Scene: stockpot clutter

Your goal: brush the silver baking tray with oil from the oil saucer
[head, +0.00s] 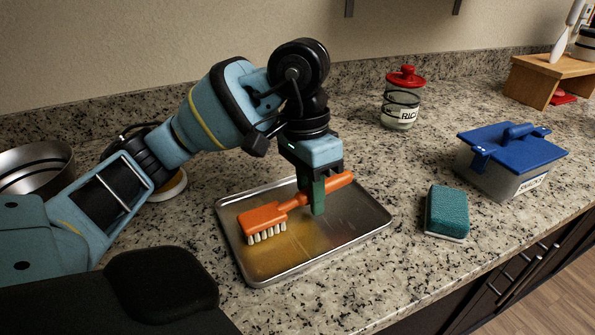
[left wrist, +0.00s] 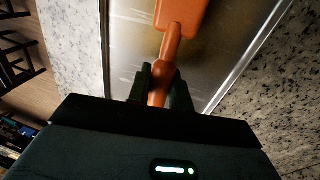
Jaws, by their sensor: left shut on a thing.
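The silver baking tray (head: 355,228) lies flat on the speckled counter. Its left part has a yellowish sheen around the brush. My left gripper (head: 318,200) is above the tray, shut on the handle of an orange brush (head: 262,218) with pale bristles. The bristles point down at the tray's left part; I cannot tell if they touch it. In the left wrist view, the brush handle (left wrist: 170,45) sits between the fingers (left wrist: 160,88), over the tray (left wrist: 215,50). A pale round dish (head: 178,188), perhaps the oil saucer, is mostly hidden behind my left arm.
A metal bowl (head: 35,165) stands at the far left. A teal sponge (head: 447,211) and a blue-lidded box (head: 510,160) are right of the tray. A red-lidded rice jar (head: 402,98) and a wooden stand (head: 540,80) are behind. The counter's front edge is close.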

